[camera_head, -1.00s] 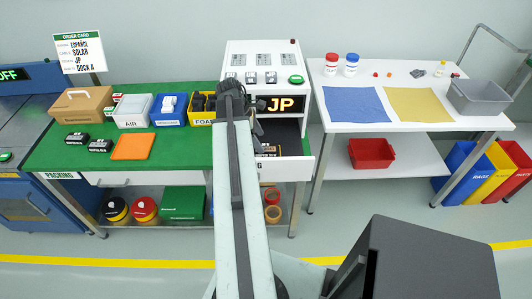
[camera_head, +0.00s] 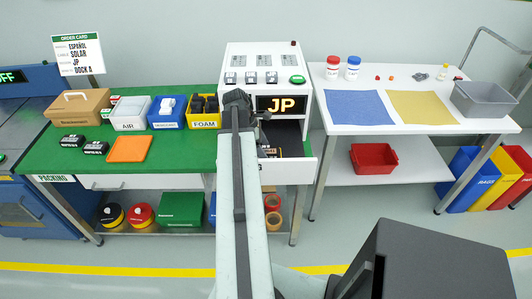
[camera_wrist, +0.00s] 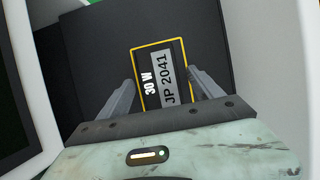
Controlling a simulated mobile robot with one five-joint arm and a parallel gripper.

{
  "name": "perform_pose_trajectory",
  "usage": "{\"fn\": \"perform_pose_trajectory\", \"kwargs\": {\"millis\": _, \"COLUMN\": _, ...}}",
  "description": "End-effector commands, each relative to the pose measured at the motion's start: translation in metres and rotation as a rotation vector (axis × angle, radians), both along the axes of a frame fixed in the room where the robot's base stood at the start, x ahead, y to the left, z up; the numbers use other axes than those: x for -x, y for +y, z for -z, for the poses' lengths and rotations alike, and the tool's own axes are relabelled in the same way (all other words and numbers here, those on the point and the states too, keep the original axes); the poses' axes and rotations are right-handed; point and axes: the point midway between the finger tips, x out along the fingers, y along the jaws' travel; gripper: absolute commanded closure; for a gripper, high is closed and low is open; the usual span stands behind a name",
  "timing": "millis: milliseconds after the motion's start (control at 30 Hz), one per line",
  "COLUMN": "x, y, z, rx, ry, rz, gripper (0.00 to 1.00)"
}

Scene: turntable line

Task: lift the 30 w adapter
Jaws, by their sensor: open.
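The 30 W adapter (camera_wrist: 158,75) shows in the wrist view as a dark block with a yellow border, "30 W" in white and a grey "JP 2041" label. It lies on the black floor of an open drawer (camera_wrist: 98,48). My gripper (camera_wrist: 156,78) is open, with one finger on each side of the adapter's near part; I cannot tell whether they touch it. In the head view my arm and gripper (camera_head: 238,98) stand in front of the white machine (camera_head: 232,60) with the "JP" display and hide part of the drawer (camera_head: 290,172). The adapter cannot be made out there.
The green packing table (camera_head: 60,160) holds a cardboard box, bins, two black adapters (camera_head: 96,147) and an orange pad (camera_head: 129,148). The white table (camera_head: 398,123) on the right carries a blue mat, a yellow mat and a grey bin. White drawer walls flank my gripper.

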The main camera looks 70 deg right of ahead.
Motion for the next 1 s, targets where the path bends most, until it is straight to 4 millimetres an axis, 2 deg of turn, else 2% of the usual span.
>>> {"fn": "perform_pose_trajectory", "kwargs": {"millis": 333, "x": 0.000, "y": 0.000, "z": 0.002, "rx": 0.000, "ry": 0.000, "rz": 0.001, "gripper": 0.25}}
{"fn": "perform_pose_trajectory", "kwargs": {"millis": 600, "x": 0.001, "y": 0.000, "z": 0.002, "rx": 0.000, "ry": 0.000, "rz": 0.001, "gripper": 1.00}}
{"fn": "perform_pose_trajectory", "kwargs": {"millis": 867, "x": 0.001, "y": 0.000, "z": 0.000, "rx": -0.001, "ry": 0.000, "rz": 0.001, "gripper": 1.00}}
{"fn": "perform_pose_trajectory", "kwargs": {"millis": 1000, "x": 0.001, "y": 0.000, "z": -0.013, "rx": -0.001, "ry": 0.000, "rz": 0.001, "gripper": 1.00}}
